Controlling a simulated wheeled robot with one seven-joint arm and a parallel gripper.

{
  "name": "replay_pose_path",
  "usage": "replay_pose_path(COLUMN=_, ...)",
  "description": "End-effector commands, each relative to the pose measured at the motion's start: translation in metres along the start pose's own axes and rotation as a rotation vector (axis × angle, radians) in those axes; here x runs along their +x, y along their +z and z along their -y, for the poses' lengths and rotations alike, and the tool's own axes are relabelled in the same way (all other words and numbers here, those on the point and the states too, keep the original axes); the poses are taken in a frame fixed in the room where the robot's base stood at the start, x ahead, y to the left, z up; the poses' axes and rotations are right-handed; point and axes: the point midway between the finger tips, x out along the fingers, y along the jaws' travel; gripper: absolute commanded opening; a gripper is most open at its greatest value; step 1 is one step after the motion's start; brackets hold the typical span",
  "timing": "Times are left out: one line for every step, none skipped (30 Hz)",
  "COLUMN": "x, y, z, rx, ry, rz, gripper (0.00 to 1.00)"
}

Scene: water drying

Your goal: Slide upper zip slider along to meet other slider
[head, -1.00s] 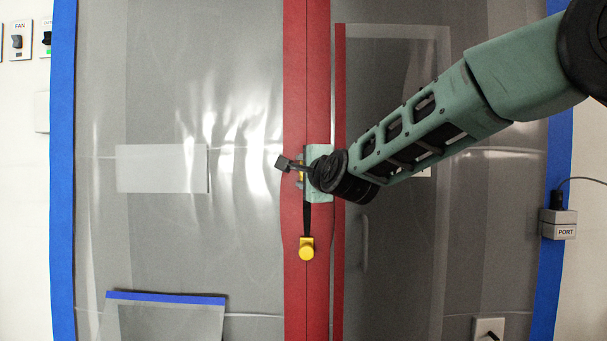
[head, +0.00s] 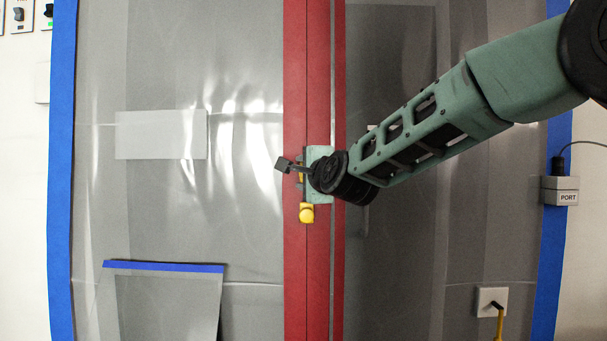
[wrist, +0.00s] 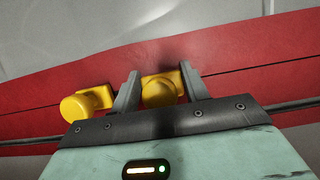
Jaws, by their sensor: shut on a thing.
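The upper zip slider is a yellow knob on a plate; it shows between my fingers in the wrist view (wrist: 160,92). My gripper (head: 301,170) is shut on it, over the red zip strip (head: 307,285). In the head view my gripper and wrist mostly hide this slider. The other slider is also yellow; it sits just below my gripper in the head view (head: 306,213) and left of my fingers in the wrist view (wrist: 86,103). One finger stands in the narrow gap between the sliders; I cannot tell whether it touches the other slider.
Translucent sheeting lies on both sides, edged with blue tape (head: 61,180). A blue-topped flap (head: 165,300) hangs at lower left. A PORT box (head: 561,190) is at right, and a white plate with a yellow handle (head: 491,297) at lower right. The zip strip below the sliders is clear.

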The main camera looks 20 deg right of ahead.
Motion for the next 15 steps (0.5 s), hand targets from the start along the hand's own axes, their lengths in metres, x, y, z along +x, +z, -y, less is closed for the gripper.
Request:
replay_pose_path(x=-0.0001, y=0.0002, z=-0.0003, rx=0.0, ry=0.001, rz=0.0, gripper=0.04)
replay_pose_path(x=-0.0001, y=0.0002, z=-0.0003, rx=0.0, ry=0.001, rz=0.0, gripper=0.04)
replay_pose_path(x=-0.0001, y=0.0002, z=-0.0002, rx=0.0, ry=0.001, rz=0.0, gripper=0.51)
replay_pose_path(x=-0.0001, y=0.0002, z=-0.0002, rx=0.0, ry=0.001, rz=0.0, gripper=0.51)
replay_pose_path(x=-0.0001, y=0.0001, z=-0.0002, rx=0.0, ry=0.001, rz=0.0, gripper=0.51)
replay_pose_path(x=-0.0001, y=0.0002, z=-0.0001, rx=0.0, ry=0.001, rz=0.0, gripper=0.51)
replay_pose_path(x=-0.0001, y=0.0001, z=-0.0001, rx=0.0, ry=0.001, rz=0.0, gripper=0.51)
replay_pose_path(x=-0.0001, y=0.0001, z=0.0, rx=0.0, ry=0.001, rz=0.0, gripper=0.51)
replay_pose_path(x=0.0, y=0.0001, z=0.0, rx=0.0, ry=0.0, rz=0.0, gripper=0.51)
replay_pose_path(x=-0.0001, y=0.0001, z=0.0, rx=0.0, ry=0.0, rz=0.0, gripper=0.51)
replay_pose_path(x=-0.0002, y=0.0001, z=0.0001, rx=0.0, ry=0.0, rz=0.0, gripper=0.51)
replay_pose_path(x=-0.001, y=0.0001, z=0.0002, rx=0.0, ry=0.0, rz=0.0, gripper=0.51)
replay_pose_path(x=-0.0022, y=0.0001, z=0.0004, rx=0.0, ry=0.0, rz=0.0, gripper=0.51)
replay_pose_path(x=-0.0039, y=0.0001, z=0.0006, rx=0.0, ry=0.0, rz=0.0, gripper=0.51)
replay_pose_path(x=-0.0074, y=0.0001, z=0.0008, rx=0.0, ry=0.0, rz=0.0, gripper=0.51)
